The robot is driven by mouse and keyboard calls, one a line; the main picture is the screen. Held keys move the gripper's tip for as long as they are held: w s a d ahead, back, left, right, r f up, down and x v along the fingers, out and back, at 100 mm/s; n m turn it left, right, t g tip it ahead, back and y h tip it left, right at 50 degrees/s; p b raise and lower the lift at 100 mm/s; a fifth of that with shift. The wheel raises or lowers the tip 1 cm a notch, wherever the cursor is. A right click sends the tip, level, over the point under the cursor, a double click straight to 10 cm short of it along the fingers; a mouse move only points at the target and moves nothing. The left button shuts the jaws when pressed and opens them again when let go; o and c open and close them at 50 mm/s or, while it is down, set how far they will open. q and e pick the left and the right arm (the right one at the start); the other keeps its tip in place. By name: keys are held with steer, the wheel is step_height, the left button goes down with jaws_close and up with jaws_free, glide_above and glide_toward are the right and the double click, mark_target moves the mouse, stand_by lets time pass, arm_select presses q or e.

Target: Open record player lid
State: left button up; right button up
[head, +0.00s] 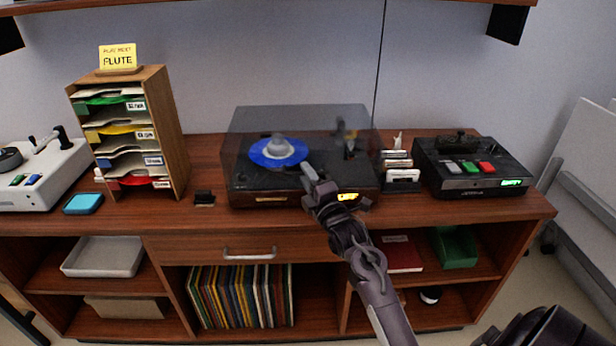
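The record player (270,200) stands on the middle of the wooden cabinet. Its tinted clear lid (300,116) appears to be down over the deck, though its exact angle is hard to tell. A blue record (278,153) shows through the lid. My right gripper (309,172) reaches in from the lower right and is at the front edge of the player, in front of the lid. I cannot tell whether it touches the lid, and its finger gap is too small to make out. My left gripper is not in view.
A paper sorter (165,130) with a yellow sign stands left of the player. A small dark object (204,198) lies between them. A card holder (402,178) and a black device (470,168) with coloured buttons stand to the right. The cabinet drawer (220,250) is shut.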

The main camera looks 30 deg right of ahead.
jaws_close()
stand_by(0.3)
